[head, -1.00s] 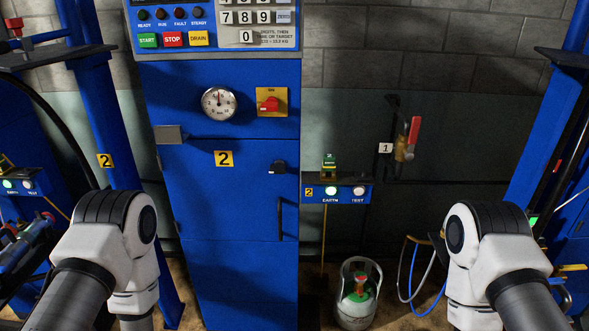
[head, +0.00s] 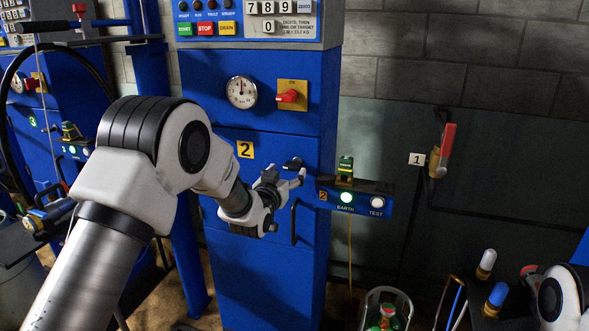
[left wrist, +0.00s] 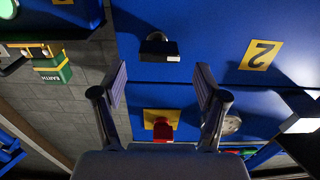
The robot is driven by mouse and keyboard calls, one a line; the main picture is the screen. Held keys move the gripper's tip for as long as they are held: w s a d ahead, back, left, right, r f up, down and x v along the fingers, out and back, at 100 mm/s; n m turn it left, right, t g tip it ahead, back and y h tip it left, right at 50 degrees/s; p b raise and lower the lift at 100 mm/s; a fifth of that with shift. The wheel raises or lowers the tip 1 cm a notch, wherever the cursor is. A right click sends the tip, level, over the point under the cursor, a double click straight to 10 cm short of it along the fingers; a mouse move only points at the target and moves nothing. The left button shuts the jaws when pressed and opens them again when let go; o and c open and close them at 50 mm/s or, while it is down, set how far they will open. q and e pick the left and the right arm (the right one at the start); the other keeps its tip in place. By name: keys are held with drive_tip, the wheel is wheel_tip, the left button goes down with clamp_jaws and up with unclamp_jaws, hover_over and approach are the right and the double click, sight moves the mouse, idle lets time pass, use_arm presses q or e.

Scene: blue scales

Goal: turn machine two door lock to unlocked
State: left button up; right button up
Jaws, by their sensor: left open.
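The machine two door (head: 235,185) is a blue panel with a yellow 2 label (head: 245,150). Its lock is a small black knob (head: 292,162) near the door's right edge, partly covered by my gripper in the head view. The left wrist view, turned over, shows the lock (left wrist: 158,46) with a pale label strip, ahead of my fingers. My left gripper (head: 286,199) is open and empty in front of the door, close to the lock. Its fingers in the left wrist view (left wrist: 160,88) stand apart, not touching the lock. My right gripper is out of view.
A black vertical handle (head: 294,222) is below the lock. Above are a red switch (head: 288,96) on a yellow plate and a round gauge (head: 241,92). An earth/test box (head: 360,201) juts out to the right of the door.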

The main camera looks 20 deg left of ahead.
sight(291, 168)
use_arm(q)
drive_tip(key=w, duration=0.4)
drive_tip(key=shift+w+d+f, duration=0.1)
drive_tip(key=shift+w+d, duration=0.1)
drive_tip(key=shift+w, duration=0.1)
drive_tip(key=shift+w+a, duration=0.1)
drive_tip(key=shift+w, duration=0.1)
drive_tip(key=c, duration=1.2)
drive_tip(key=shift+o, duration=0.2)
drive_tip(key=shift+m, duration=0.3)
drive_tip(key=m+b, duration=0.1)
drive_tip(key=m, duration=0.6)
drive_tip(key=m+b, duration=0.1)
drive_tip(key=shift+d+m, duration=0.25)
drive_tip(key=shift+m, duration=0.05)
drive_tip(key=m+b, duration=0.1)
drive_tip(key=m, duration=0.3)
drive_tip(key=shift+m, duration=0.3)
drive_tip(key=shift+d+m+b, duration=0.15)
drive_tip(key=shift+m+b, duration=0.3)
drive_tip(key=shift+m, duration=1.65)
drive_tip(key=shift+s, duration=0.1)
